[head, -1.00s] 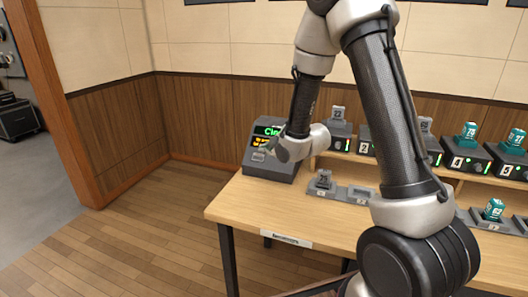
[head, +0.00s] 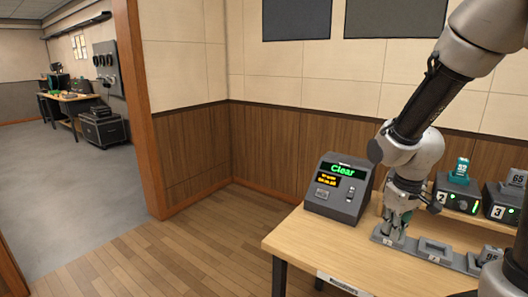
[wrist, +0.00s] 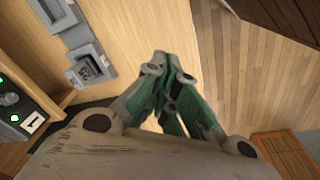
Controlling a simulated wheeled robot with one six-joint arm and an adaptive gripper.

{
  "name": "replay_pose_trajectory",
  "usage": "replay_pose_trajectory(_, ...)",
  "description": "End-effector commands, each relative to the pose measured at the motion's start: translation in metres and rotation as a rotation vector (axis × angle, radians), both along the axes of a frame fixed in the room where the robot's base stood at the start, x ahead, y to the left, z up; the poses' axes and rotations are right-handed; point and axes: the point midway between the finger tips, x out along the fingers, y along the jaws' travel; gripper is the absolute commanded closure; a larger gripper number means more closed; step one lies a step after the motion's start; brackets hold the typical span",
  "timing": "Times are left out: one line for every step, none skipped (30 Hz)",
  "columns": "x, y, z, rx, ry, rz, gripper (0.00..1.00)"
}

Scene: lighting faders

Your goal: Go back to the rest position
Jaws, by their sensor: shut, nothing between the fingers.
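My gripper (head: 397,225) points down in front of the raised back row, just above the left end of the low grey tray strip; whether it touches the strip I cannot tell. It also shows in the wrist view (wrist: 160,65), where its green-and-grey fingers meet and nothing is between them. The grey console (head: 338,192) stands to its left on the wooden table, apart from it. The console's screen (head: 342,170) reads "Clear" in green, with smaller orange text below. My arm reaches in from the upper right.
The grey tray strip (head: 432,248) holds a grey tagged block (head: 488,257) at right. Behind it, numbered fader boxes (head: 457,195) carry tagged blocks, one teal (head: 461,168). Wooden floor (head: 170,255) is clear left of the table (head: 300,240). A doorway with an orange-brown frame (head: 140,110) opens further left.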

Motion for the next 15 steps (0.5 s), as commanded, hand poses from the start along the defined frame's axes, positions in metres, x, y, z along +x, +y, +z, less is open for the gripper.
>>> replay_pose_trajectory(-0.021, -0.005, 0.023, 0.006, 0.017, -0.066, 1.0)
replay_pose_trajectory(-0.035, -0.008, 0.035, 0.008, 0.032, -0.105, 1.0)
replay_pose_trajectory(-0.052, -0.01, 0.05, 0.014, 0.043, -0.151, 1.0)
replay_pose_trajectory(-0.064, -0.012, 0.061, 0.019, 0.05, -0.183, 1.0)
replay_pose_trajectory(-0.076, -0.013, 0.071, 0.024, 0.052, -0.209, 1.0)
replay_pose_trajectory(-0.091, -0.015, 0.084, 0.032, 0.049, -0.242, 1.0)
replay_pose_trajectory(-0.101, -0.016, 0.093, 0.04, 0.042, -0.261, 1.0)
replay_pose_trajectory(-0.11, -0.017, 0.102, 0.048, 0.03, -0.277, 1.0)
replay_pose_trajectory(-0.12, -0.018, 0.113, 0.058, 0.007, -0.292, 1.0)
replay_pose_trajectory(-0.126, -0.018, 0.12, 0.065, -0.016, -0.296, 1.0)
replay_pose_trajectory(-0.13, -0.019, 0.127, 0.073, -0.045, -0.301, 1.0)
replay_pose_trajectory(-0.133, -0.02, 0.136, 0.083, -0.088, -0.306, 1.0)
replay_pose_trajectory(-0.135, -0.021, 0.142, 0.09, -0.12, -0.31, 1.0)
replay_pose_trajectory(-0.137, -0.021, 0.147, 0.095, -0.148, -0.312, 1.0)
replay_pose_trajectory(-0.139, -0.022, 0.153, 0.099, -0.18, -0.315, 1.0)
